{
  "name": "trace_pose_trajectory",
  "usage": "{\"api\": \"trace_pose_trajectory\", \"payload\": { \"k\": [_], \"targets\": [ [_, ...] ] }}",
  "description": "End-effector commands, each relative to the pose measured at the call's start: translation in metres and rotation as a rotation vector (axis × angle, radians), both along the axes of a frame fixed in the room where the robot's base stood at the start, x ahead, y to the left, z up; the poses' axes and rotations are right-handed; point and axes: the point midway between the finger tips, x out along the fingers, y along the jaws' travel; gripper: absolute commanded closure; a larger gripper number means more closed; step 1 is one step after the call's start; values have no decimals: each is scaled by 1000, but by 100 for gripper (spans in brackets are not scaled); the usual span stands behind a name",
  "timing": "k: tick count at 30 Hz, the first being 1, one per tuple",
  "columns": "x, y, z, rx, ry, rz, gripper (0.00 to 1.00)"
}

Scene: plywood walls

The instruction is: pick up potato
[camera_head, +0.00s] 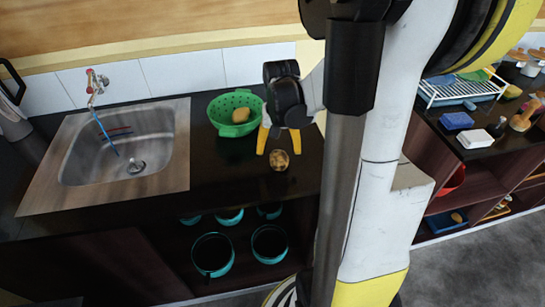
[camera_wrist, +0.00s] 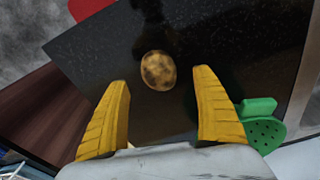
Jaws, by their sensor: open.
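A brown, mottled potato (camera_head: 279,160) lies on the dark countertop near its front edge. In the wrist view the potato (camera_wrist: 158,70) shows just beyond the fingertips, roughly centred between them. My gripper (camera_head: 278,149) points down over the counter, its yellow fingers spread on either side of the potato in the picture. In the wrist view my gripper (camera_wrist: 162,84) is open, with nothing held between the fingers. How high the fingertips are above the counter is hard to tell.
A green colander (camera_head: 224,104) holding a yellowish-brown item (camera_head: 240,115) stands just behind my gripper; its edge also shows in the wrist view (camera_wrist: 265,133). A sink (camera_head: 130,145) is to the left. Teal pots (camera_head: 212,254) sit on the shelf below. The counter between sink and colander is clear.

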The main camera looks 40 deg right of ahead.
Motion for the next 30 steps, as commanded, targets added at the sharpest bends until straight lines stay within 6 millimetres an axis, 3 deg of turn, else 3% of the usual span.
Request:
{"api": "trace_pose_trajectory", "payload": {
  "k": [5, 13, 21, 27, 30],
  "targets": [
    [1, -2, -12, -1, -1, 0, 22],
    [6, -8, -52, -1, -1, 1, 22],
    [6, -9, -55, -1, -1, 1, 22],
    [6, -9, -55, -1, -1, 1, 80],
    [6, -9, -55, -1, -1, 1, 80]
  ]
}}
